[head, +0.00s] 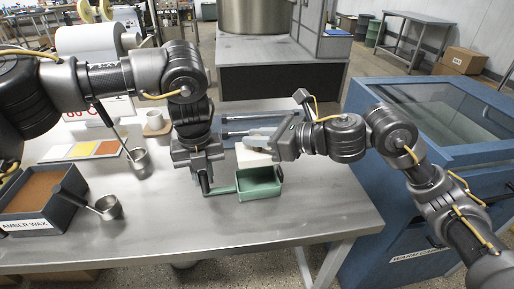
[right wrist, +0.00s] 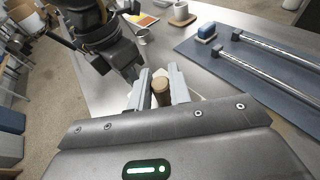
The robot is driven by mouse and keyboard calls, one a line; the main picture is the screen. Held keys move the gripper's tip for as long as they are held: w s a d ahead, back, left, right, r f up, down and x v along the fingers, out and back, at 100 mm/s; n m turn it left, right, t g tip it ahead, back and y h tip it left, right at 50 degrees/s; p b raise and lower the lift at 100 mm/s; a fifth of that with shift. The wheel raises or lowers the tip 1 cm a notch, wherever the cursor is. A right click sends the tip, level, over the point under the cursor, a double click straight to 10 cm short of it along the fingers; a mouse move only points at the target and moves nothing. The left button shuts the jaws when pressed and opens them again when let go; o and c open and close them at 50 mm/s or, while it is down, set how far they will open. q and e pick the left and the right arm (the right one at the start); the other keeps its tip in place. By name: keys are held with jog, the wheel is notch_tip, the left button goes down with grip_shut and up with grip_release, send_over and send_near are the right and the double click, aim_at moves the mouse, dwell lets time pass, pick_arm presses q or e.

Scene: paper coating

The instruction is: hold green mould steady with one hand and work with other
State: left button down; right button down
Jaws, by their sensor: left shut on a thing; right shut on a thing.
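The green mould (head: 260,193) is a small open tray with a handle on its left side, standing on the steel table in the head view. My left gripper (head: 204,184) is shut on that handle, at the mould's left. My right gripper (head: 262,146) is above and behind the mould. In the right wrist view the right gripper (right wrist: 161,92) is shut on a brown, wood-like cylindrical handle (right wrist: 161,86). What the handle belongs to is mostly hidden by the gripper. A pale flat piece (head: 252,157) shows just below the right gripper in the head view.
A blue-grey board (right wrist: 250,68) with metal rods and a small blue block (right wrist: 207,31) lies behind. An amber wax tray (head: 32,224) and metal ladles (head: 108,208) stand at left. A blue machine (head: 428,140) stands at the right. The table's front right is clear.

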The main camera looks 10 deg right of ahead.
pick_arm(q)
jog(key=c, duration=1.2)
grip_release()
notch_tip(320, 180, up, 12)
